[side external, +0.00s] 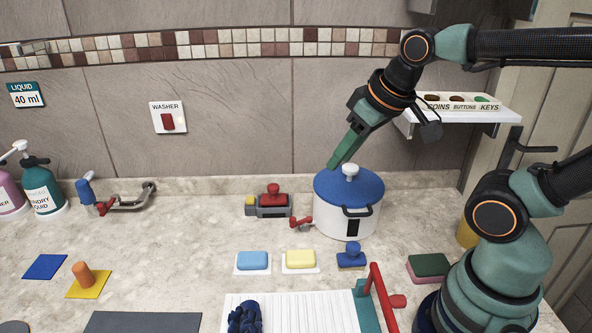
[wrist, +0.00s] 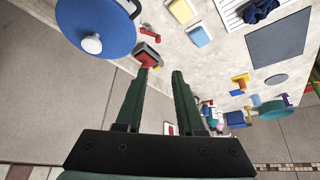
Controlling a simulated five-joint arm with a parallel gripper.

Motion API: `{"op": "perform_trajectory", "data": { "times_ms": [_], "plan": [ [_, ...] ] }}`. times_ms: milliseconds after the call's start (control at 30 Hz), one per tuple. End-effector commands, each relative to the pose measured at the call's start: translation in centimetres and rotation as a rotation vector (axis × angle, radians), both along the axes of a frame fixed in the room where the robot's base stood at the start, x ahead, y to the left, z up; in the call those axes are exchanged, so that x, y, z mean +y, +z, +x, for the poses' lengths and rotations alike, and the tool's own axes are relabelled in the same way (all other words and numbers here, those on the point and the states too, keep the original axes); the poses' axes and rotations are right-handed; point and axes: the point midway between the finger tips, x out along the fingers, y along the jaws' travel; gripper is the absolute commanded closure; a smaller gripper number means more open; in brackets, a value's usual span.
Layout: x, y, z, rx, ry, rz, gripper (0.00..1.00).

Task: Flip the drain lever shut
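A long red lever (side external: 382,298) stands tilted on a teal base (side external: 366,305) at the right end of the white ribbed board, near the front; it appears to be the drain lever, though no label shows. A small red tap (side external: 301,222) also sticks out from the left of the white pot. My gripper (side external: 334,165) is high at the back, over the left edge of the pot's blue lid, well away from the long lever. In the wrist view its two fingers (wrist: 160,73) are parted with nothing between them.
The white pot (side external: 337,220) with a blue lid (side external: 335,186) stands below my gripper. A grey block with a red knob (side external: 273,195) is left of it.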

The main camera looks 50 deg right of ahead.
Motion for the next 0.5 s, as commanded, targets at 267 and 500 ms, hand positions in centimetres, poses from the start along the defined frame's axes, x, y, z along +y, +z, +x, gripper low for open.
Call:
{"op": "perform_trajectory", "data": {
  "times_ms": [267, 500],
  "plan": [
    [-0.1, 1.1, 1.6, 0.053, -0.007, 0.002, 1.0],
    [-0.2, 2.4, 5.1, 0.159, -0.02, 0.006, 1.0]
  ]
}}
